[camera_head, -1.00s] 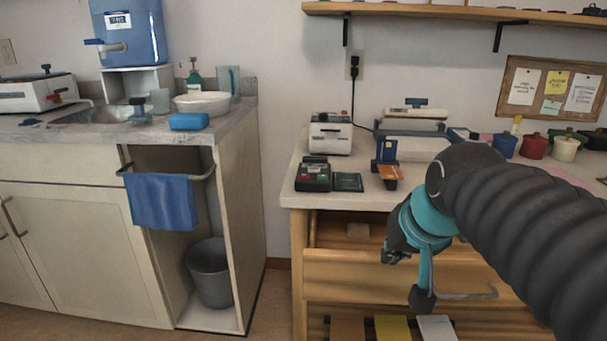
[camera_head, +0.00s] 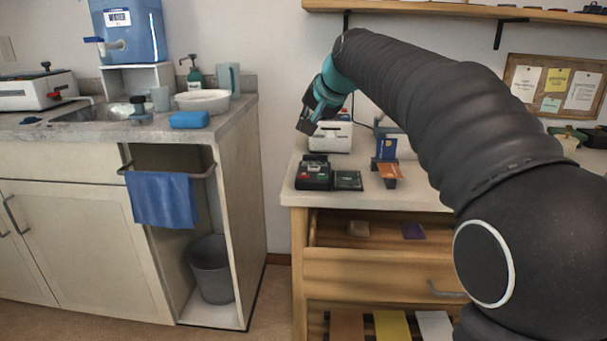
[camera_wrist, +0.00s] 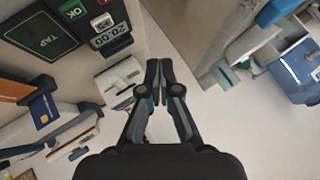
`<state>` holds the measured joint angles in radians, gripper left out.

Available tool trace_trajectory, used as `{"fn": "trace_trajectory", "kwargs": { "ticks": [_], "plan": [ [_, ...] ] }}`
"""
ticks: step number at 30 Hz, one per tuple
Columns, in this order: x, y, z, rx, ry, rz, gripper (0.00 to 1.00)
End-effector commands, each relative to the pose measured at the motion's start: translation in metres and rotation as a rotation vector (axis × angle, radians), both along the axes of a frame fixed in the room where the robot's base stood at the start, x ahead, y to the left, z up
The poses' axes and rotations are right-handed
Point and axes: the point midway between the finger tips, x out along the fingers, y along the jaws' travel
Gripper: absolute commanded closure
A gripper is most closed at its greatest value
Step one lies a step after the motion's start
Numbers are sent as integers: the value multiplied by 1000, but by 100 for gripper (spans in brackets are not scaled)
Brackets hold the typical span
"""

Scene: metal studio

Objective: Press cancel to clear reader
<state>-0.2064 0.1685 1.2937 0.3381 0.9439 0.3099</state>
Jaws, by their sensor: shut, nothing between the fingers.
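The dark card reader (camera_head: 313,175) sits on the wooden counter's left part, with small red and green keys on top.
A white machine (camera_head: 331,135) stands behind the reader, close to my gripper. A card stand (camera_head: 386,155) with blue and orange cards is right of the pad. An open drawer (camera_head: 345,242) is below the counter. The sink counter (camera_head: 222,128) is left, across a gap.

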Motion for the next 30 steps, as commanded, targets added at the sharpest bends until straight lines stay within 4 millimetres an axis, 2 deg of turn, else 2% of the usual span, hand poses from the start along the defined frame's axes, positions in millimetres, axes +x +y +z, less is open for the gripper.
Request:
{"fn": "trace_trajectory", "kwargs": {
  "ticks": [7,11,21,30],
  "plan": [
    [0,0,-2,-1,1,1,100],
    [-1,0,-10,-2,2,0,100],
    [0,-1,-57,-1,1,0,100],
    [-1,-1,-83,-1,0,-1,100]
  ]
}}
